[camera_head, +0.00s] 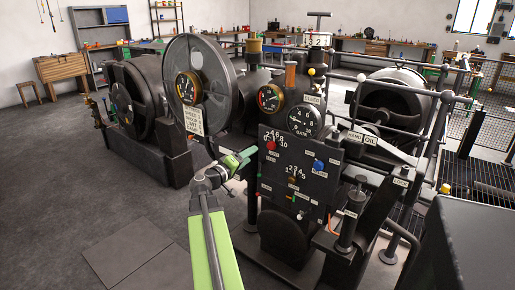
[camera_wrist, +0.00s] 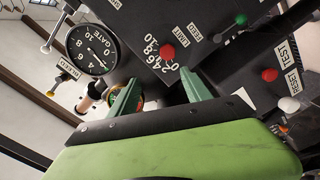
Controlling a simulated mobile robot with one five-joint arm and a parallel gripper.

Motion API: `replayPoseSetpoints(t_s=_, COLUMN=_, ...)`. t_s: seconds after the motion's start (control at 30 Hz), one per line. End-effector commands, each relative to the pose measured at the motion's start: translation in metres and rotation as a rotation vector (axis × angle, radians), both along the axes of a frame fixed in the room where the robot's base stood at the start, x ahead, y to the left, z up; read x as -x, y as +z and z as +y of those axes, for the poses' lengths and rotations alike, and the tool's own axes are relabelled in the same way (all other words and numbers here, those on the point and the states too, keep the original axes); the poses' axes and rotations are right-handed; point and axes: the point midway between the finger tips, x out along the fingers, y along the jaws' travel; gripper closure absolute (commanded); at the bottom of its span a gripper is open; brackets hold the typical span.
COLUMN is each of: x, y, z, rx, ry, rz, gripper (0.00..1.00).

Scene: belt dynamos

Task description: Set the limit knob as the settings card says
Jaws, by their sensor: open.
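The red limit knob (camera_head: 271,145) is on the upper left of the black panel (camera_head: 270,187). In the wrist view the red knob (camera_wrist: 168,51) sits beside a LIMIT label, with a number scale up to 10 around one side. Its pointer direction is too small to tell. My gripper (camera_head: 244,157) is open and empty, just left of the knob. In the wrist view my gripper's green fingers (camera_wrist: 160,80) are spread below the knob, apart from it. The settings card (camera_head: 193,121) hangs below the left dial; its small lines are not clearly legible.
A GATE dial (camera_wrist: 91,50) is left of the knob in the wrist view. Another red knob (camera_wrist: 270,75) is beside TEST. Rails and levers crowd the right; floor is clear left.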

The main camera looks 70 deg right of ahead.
Motion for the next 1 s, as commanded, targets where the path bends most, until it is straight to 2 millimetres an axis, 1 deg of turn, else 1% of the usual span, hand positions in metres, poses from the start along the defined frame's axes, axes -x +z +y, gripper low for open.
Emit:
replayPoseSetpoints(t_s=0.03, x=-0.001, y=0.002, z=0.012, rx=0.000, ry=0.001, rz=0.000, gripper=0.43)
replayPoseSetpoints(t_s=0.1, x=-0.005, y=0.002, z=0.023, rx=0.000, ry=0.001, rz=0.000, gripper=0.43)
replayPoseSetpoints(t_s=0.2, x=-0.007, y=0.002, z=0.032, rx=0.000, ry=0.000, rz=0.000, gripper=0.43)
replayPoseSetpoints(t_s=0.3, x=-0.008, y=0.002, z=0.035, rx=0.000, ry=0.000, rz=0.000, gripper=0.43)
replayPoseSetpoints(t_s=0.57, x=-0.009, y=0.002, z=0.035, rx=-0.001, ry=0.000, rz=0.000, gripper=0.43)
replayPoseSetpoints(t_s=0.63, x=-0.017, y=-0.004, z=0.041, rx=-0.022, ry=0.006, rz=-0.011, gripper=0.43)
replayPoseSetpoints(t_s=0.67, x=-0.024, y=-0.009, z=0.046, rx=-0.043, ry=0.012, rz=-0.021, gripper=0.43)
replayPoseSetpoints(t_s=0.73, x=-0.054, y=-0.033, z=0.072, rx=-0.135, ry=0.040, rz=-0.058, gripper=0.43)
replayPoseSetpoints(t_s=0.77, x=-0.072, y=-0.048, z=0.088, rx=-0.195, ry=0.058, rz=-0.078, gripper=0.43)
replayPoseSetpoints(t_s=0.8, x=-0.099, y=-0.071, z=0.118, rx=-0.293, ry=0.087, rz=-0.100, gripper=0.43)
replayPoseSetpoints(t_s=0.83, x=-0.121, y=-0.091, z=0.146, rx=-0.380, ry=0.115, rz=-0.111, gripper=0.43)
replayPoseSetpoints(t_s=0.87, x=-0.142, y=-0.111, z=0.178, rx=-0.473, ry=0.146, rz=-0.117, gripper=0.43)
replayPoseSetpoints(t_s=0.9, x=-0.169, y=-0.137, z=0.224, rx=-0.602, ry=0.190, rz=-0.116, gripper=0.43)
replayPoseSetpoints(t_s=0.97, x=-0.201, y=-0.172, z=0.298, rx=-0.794, ry=0.259, rz=-0.094, gripper=0.43)
replayPoseSetpoints(t_s=1.0, x=-0.217, y=-0.191, z=0.348, rx=-0.916, ry=0.307, rz=-0.068, gripper=0.43)
